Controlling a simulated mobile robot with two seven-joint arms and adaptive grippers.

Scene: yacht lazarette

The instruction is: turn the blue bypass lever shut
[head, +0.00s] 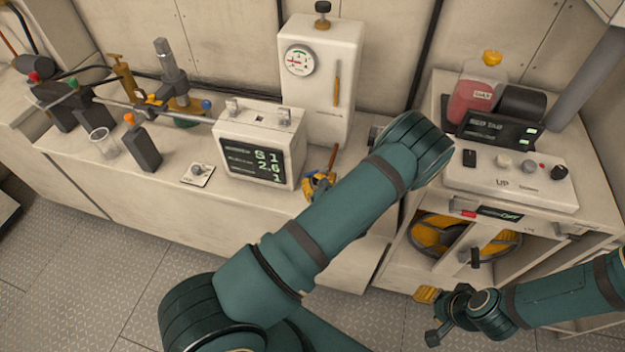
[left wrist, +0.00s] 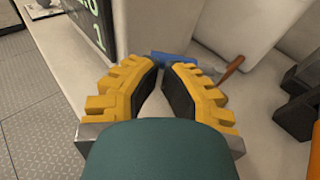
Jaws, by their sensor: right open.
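The blue lever (left wrist: 175,59) shows in the left wrist view as a short bar just beyond my left fingertips, partly hidden by them. My left gripper (left wrist: 158,68) points at it with a narrow gap between its pads. I cannot tell whether the fingers touch or grip the lever. In the head view my left gripper (head: 319,185) is low beside the display box, and the lever cannot be made out clearly there. My right gripper (head: 430,312) is open and empty, in front of the right cabinet.
The display box (head: 258,143) stands just left of my left gripper. A white gauge cabinet (head: 322,75) is behind it. A brown handle (left wrist: 233,68) lies right of the lever. The right bench holds a control panel (head: 510,178) and a red jug (head: 477,95). The floor (head: 60,270) is clear.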

